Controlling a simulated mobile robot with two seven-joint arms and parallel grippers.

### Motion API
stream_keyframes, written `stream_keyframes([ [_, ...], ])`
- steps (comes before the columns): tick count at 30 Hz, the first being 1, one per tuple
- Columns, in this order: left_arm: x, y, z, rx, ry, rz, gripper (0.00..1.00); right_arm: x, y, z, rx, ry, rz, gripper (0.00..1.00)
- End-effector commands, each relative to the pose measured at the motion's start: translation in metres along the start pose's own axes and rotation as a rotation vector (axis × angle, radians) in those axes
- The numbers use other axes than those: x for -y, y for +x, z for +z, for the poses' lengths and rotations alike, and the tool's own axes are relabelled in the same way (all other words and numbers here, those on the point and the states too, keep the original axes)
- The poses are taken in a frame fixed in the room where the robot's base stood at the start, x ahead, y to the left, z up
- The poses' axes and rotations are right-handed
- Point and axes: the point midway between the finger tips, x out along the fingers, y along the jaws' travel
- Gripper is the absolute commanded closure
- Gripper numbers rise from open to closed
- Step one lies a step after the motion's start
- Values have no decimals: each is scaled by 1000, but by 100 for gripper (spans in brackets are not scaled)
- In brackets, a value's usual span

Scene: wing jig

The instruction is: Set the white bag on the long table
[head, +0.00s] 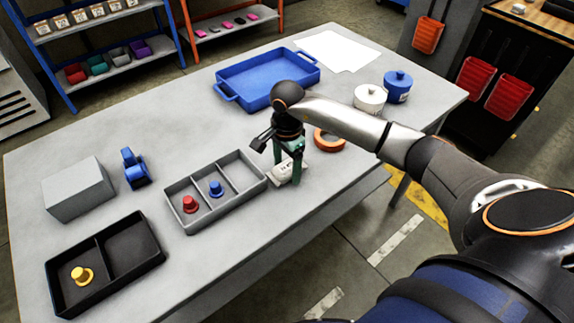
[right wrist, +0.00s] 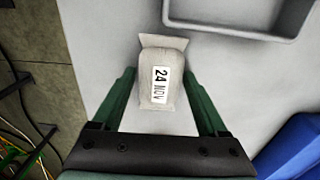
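The white bag (head: 287,171) sits on the grey long table (head: 110,130), right of the grey divided tray. In the right wrist view the bag (right wrist: 160,75) is pale, with a label reading "24 NOV". My right gripper (head: 288,166) points down over the bag, with its green fingers on either side of it. In the right wrist view the right gripper (right wrist: 159,82) is open, with narrow gaps between the bag and both fingers. The fingers partly hide the bag in the head view. My left gripper is out of view.
The grey divided tray (head: 179,190) holds a red and a blue piece. A blue tray (head: 238,101), an orange ring (head: 316,140), white and blue pots, a grey box (head: 77,190) and a black tray (head: 61,263) also stand on the table. The table's near edge is close.

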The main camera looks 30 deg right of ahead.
Motion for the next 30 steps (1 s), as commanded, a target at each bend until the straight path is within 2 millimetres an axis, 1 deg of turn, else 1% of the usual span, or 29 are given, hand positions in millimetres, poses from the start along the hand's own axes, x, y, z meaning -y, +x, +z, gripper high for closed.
stream_keyframes([
  [1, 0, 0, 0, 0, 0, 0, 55, 0, 0, 0, 0, 0, 0, 17],
  [4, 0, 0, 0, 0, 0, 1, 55, 0, 0, 0, 0, 0, 0, 6],
  [11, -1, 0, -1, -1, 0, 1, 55, 0, -1, 0, 0, 1, 0, 6],
  [15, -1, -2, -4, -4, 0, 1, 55, 1, -8, 0, 0, 1, -3, 6],
  [17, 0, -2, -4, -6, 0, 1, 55, 1, -17, -1, -1, 1, -4, 6],
  [20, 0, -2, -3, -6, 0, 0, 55, 1, -37, -1, -2, 0, -5, 6],
  [24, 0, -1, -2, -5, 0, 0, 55, 1, -69, -1, -2, 0, -6, 6],
  [27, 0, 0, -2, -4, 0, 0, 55, 1, -89, 0, -2, 1, -5, 6],
  [30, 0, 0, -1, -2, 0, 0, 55, 1, -105, 0, -1, 0, -3, 6],
])
